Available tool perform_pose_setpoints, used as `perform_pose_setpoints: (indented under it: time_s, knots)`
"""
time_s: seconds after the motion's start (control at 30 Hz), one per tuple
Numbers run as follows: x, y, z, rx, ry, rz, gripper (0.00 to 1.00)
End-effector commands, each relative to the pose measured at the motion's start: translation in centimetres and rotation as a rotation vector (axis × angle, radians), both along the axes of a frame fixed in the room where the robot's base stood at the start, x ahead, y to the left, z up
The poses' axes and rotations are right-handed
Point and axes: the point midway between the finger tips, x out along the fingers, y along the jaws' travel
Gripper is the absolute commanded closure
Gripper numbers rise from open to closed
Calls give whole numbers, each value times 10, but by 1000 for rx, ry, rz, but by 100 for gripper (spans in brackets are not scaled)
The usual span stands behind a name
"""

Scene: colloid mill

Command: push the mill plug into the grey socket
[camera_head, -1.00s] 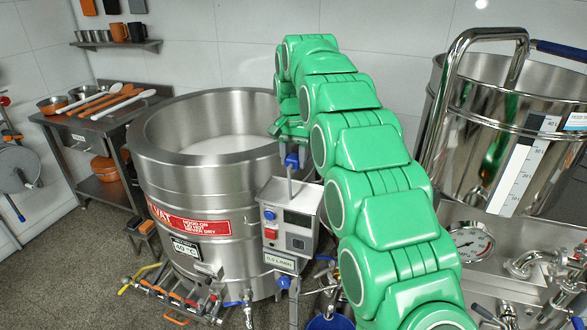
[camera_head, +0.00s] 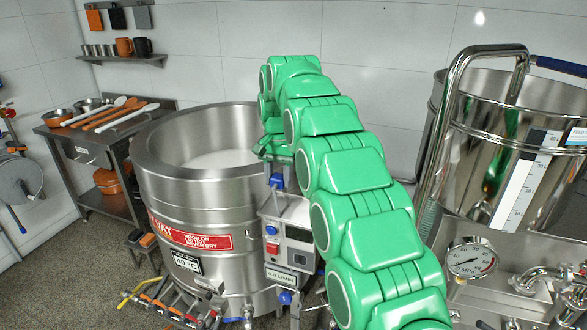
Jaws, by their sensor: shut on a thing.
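My gripper (camera_head: 275,158) is at the end of my green arm, beside the right wall of the steel vat and above a grey control box (camera_head: 290,240). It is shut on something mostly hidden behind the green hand. A small blue piece (camera_head: 277,182) with a short grey stem shows right under the hand; it may be the mill plug, but I cannot be sure. The stem's lower end shows just above the box, and I cannot tell whether they touch.
The open steel vat (camera_head: 165,205) stands left of the gripper, with pipes and valves at its foot. A tall steel tank (camera_head: 470,150) with a gauge (camera_head: 470,258) is on the right. A bench (camera_head: 90,132) with utensils is at the left.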

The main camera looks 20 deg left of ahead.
Motion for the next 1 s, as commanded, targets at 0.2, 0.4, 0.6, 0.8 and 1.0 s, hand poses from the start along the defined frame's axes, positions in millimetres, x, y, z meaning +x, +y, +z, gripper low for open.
perform_pose_setpoints:
  time_s: [0.2,0.4,0.6,0.8,1.0]
  knots:
    - [-52,56,-39,-11,74,101,82]
    - [-99,91,-76,-27,147,209,82]
    - [-139,106,-118,-57,236,356,82]
    - [-159,95,-158,-112,329,534,82]
    - [-165,78,-181,-173,393,696,82]
